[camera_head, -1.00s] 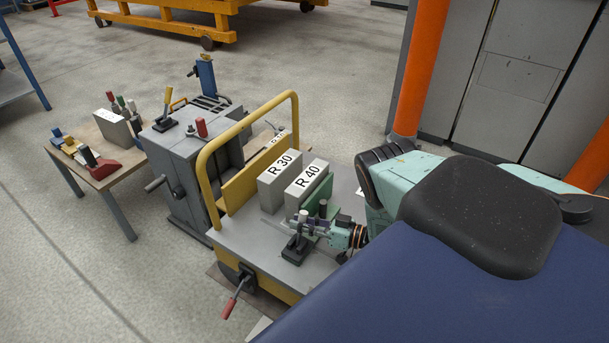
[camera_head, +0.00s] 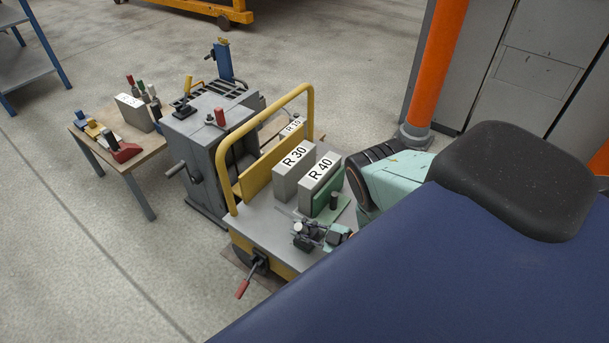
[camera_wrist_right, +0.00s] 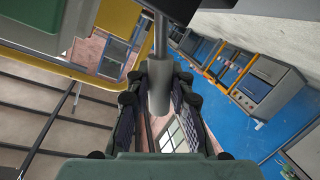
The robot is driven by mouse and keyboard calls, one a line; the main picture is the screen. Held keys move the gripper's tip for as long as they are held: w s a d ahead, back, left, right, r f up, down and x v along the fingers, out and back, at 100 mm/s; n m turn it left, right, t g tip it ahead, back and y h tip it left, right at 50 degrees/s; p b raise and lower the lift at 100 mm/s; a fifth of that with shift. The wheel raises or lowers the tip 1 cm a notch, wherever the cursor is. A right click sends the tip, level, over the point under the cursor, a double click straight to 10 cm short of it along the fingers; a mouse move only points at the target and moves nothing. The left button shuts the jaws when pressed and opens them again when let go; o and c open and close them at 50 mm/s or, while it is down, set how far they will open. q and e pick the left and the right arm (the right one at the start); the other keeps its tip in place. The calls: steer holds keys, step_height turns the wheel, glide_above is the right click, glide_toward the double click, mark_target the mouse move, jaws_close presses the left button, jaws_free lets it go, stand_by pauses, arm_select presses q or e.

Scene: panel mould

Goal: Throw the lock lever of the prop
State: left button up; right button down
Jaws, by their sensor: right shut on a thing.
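My right gripper (camera_head: 306,236) is low over the near part of the grey trolley top (camera_head: 262,222). In the right wrist view, its fingers (camera_wrist_right: 159,112) are shut around the grey, rounded grip of a lever (camera_wrist_right: 160,82). The lever's thin metal rod (camera_wrist_right: 160,36) runs up out of the grip. In the head view the gripper covers the lever, so its base and exact tilt are hidden. My left gripper is not in view.
Blocks R 30 (camera_head: 293,170) and R 40 (camera_head: 321,180) stand close behind the gripper, with a green plate (camera_head: 334,194) beside R 40. A yellow rail (camera_head: 312,100) arches over the trolley. A red-handled lever (camera_head: 243,288) sticks out in front. A grey machine (camera_head: 207,140) stands left.

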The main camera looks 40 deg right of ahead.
steer(key=shift+a+f+n, duration=0.1)
steer(key=shift+a+n, duration=0.05)
steer(key=shift+n, duration=0.15)
stand_by(0.4)
steer(key=c, duration=1.4)
jaws_free()
steer(key=shift+c, duration=0.2)
steer(key=v, duration=1.2)
steer(key=shift+a, duration=0.1)
